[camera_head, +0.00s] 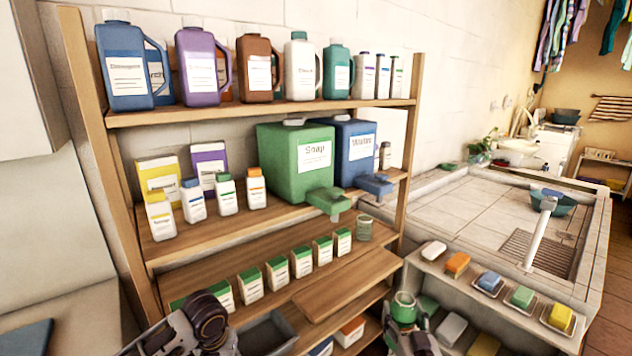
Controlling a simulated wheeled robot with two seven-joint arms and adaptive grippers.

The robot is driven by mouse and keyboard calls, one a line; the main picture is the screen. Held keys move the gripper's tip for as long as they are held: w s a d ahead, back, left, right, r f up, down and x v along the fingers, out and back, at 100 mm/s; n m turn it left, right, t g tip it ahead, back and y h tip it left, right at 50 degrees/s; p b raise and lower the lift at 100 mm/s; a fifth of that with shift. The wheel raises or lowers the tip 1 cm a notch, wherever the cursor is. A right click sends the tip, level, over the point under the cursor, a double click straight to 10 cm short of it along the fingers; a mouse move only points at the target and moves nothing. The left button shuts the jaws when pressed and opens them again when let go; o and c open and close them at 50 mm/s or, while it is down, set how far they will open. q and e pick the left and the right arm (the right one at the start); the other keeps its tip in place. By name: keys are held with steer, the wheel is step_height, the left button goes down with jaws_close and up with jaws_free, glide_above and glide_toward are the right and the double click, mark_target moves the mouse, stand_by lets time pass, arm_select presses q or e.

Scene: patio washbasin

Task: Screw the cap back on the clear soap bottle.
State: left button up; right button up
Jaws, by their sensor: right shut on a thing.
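My right gripper (404,322) is low in the head view, in front of the shelf's right end. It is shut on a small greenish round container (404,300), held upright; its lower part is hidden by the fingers. I cannot tell whether this is the task's bottle. A small clear-looking bottle with a dark top (385,156) stands on the middle shelf, right of the blue dispenser. A loose cap for a clear soap bottle cannot be made out. Part of my left arm shows at the bottom left; its fingertips do not show.
A wooden shelf (260,106) holds jugs, bottles, a green dispenser (290,165), a blue dispenser (350,170) and small cartons. A greenish cup (364,228) stands on a lower board. Soap bars line a ledge (480,262) at right, below the tiled basin counter (470,205).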

arm_select(q)
steer(key=shift+d, duration=0.35)
arm_select(e)
steer(key=s+f, duration=0.7)
steer(key=f, duration=0.3)
steer(key=shift+a+f, duration=0.15)
steer(key=shift+f, duration=0.05)
steer(key=shift+s+a+r, duration=0.1)
steer(key=a+r+n+g+y, duration=0.2)
steer(key=a+r+n+y, duration=0.2)
steer(key=a, duration=0.4)
steer(key=w+a+r+n+g+y, duration=0.1)
steer(key=a+r+n+g+y, duration=0.1)
steer(key=a+r+y, duration=0.5)
steer(key=shift+w+a+n, duration=0.15)
steer(key=shift+a+n, duration=0.3)
steer(key=shift+n, duration=0.45)
stand_by(0.4)
arm_select(q)
steer(key=shift+w+r, duration=0.1)
steer(key=shift+r, duration=0.05)
stand_by(0.3)
